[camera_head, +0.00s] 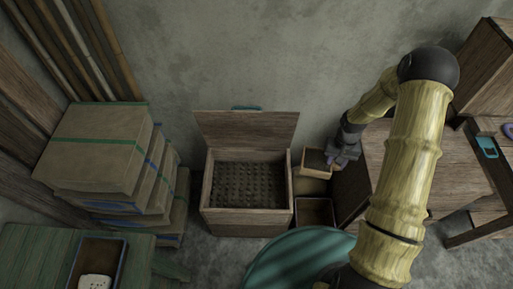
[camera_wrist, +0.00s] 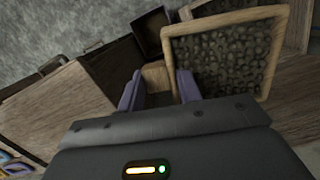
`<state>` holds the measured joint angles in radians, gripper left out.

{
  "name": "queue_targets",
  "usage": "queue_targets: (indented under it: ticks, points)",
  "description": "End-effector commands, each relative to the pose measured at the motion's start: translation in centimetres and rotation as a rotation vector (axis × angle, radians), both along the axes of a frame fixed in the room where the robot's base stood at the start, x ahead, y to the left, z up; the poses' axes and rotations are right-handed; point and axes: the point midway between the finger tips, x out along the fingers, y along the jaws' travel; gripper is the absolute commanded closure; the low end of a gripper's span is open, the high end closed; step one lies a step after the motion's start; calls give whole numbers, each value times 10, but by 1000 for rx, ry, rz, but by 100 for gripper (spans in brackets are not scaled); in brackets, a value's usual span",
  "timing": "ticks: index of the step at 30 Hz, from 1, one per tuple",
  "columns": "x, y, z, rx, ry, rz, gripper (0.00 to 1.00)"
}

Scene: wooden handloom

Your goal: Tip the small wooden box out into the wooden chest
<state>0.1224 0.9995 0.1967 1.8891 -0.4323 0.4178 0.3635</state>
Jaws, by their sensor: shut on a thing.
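The wooden chest (camera_head: 248,222) stands on the floor in the middle of the head view, with its lid (camera_head: 245,130) leaning back open. Its inside shows a dark, bumpy surface. The small wooden box (camera_head: 315,174) is right of the chest; it has a pale rim and dark contents. In the wrist view a pale-rimmed box (camera_wrist: 279,50) with dark, lumpy contents lies close by the right finger, and I take it for this box. My gripper (camera_head: 335,157) is shut on it at its right side. The fingers (camera_wrist: 158,92) partly hide the grasp, and clearance below is unclear.
Another open box (camera_head: 316,212) stands on the floor right of the chest. A wooden table (camera_head: 445,175) is at the right. Stacked bundles (camera_head: 100,150) stand at the left, near a green bench (camera_head: 35,250). A round teal top (camera_head: 300,260) is in front.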

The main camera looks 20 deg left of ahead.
Motion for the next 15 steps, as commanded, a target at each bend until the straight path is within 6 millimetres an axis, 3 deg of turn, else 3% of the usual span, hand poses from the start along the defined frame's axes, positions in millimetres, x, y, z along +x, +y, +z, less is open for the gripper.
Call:
queue_targets:
  ticks: [5, 15]
  points:
    - [29, 40, -39, 5, -7, 156, 86]
    - [85, 164, -111, 6, -16, 582, 86]
